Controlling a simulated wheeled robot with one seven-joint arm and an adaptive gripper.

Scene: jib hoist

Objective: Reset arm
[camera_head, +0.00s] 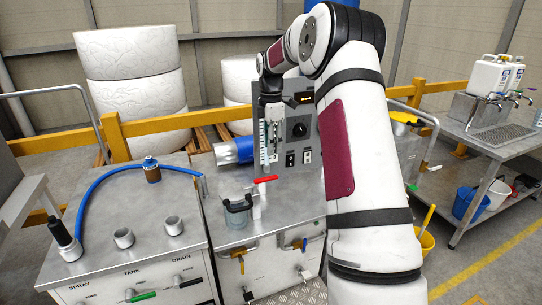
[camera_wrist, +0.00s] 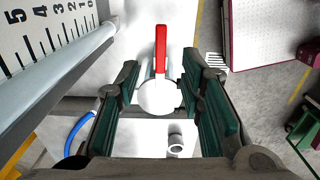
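My gripper (camera_wrist: 160,115) is open in the wrist view, its two green-padded fingers apart with nothing held between them. Below and between the fingers show a white round part and a red lever (camera_wrist: 161,50). In the head view my white arm reaches up and bends over toward the control panel (camera_head: 298,130). The gripper end hangs in front of that panel, small and partly hidden by the arm. The red lever (camera_head: 265,179) stands on the steel bench below it.
A scale (camera_wrist: 45,30) and a grey tube lie close on the left in the wrist view. A grey pot (camera_head: 237,213), a blue cylinder (camera_head: 235,151) and a blue hose (camera_head: 92,195) are on the benches. A sink table (camera_head: 480,135) stands at right.

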